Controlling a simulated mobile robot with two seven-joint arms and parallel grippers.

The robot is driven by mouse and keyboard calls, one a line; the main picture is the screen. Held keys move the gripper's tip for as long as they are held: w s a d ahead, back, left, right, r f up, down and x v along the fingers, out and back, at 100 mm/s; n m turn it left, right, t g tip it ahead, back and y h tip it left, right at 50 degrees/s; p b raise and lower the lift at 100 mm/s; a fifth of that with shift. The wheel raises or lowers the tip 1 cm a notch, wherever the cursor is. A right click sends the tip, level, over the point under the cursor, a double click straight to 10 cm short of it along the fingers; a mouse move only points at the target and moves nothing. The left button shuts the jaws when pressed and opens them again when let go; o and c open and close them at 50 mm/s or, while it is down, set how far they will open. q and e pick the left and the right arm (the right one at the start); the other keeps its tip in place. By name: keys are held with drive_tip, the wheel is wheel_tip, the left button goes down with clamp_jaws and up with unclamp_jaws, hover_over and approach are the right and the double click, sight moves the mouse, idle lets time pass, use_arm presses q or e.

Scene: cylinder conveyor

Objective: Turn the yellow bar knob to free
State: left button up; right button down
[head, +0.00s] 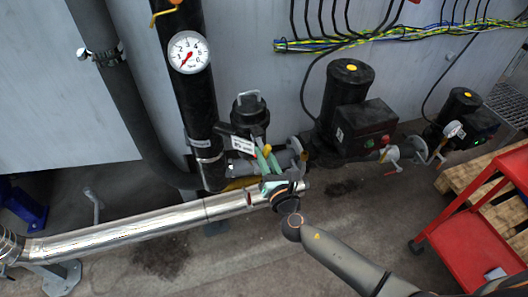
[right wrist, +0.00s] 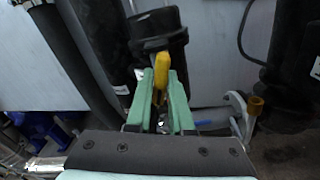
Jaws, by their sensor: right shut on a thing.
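The yellow bar knob (right wrist: 161,70) stands upright in the right wrist view, between the two green fingers of my right gripper (right wrist: 162,80). The fingers are shut on it from both sides. In the head view only a small part of the yellow bar knob (head: 267,148) shows above the fingertips of my right gripper (head: 267,156). It sits in front of a black cylindrical unit (head: 250,113) with a white label. The knob's base and any position marks are hidden by the fingers. My left gripper is not in view.
A silver pipe (head: 130,230) runs low at the left, close to my right wrist. A black pipe with a gauge (head: 189,52) rises to the left of the knob. A black pump (head: 346,90) stands to the right. A red cart (head: 465,240) is at the far right.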

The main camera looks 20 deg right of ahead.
drive_tip(key=shift+r+n+p, duration=0.1)
drive_tip(key=shift+n+p, duration=0.25)
drive_tip(key=shift+n, duration=0.75)
drive_tip(key=c, duration=0.8)
unclamp_jaws()
drive_tip(key=shift+c, duration=0.2)
drive_tip(key=s+b, duration=0.1)
drive_tip(key=s, duration=1.1)
drive_tip(key=shift+s+d, duration=0.2)
drive_tip(key=shift+d, duration=0.05)
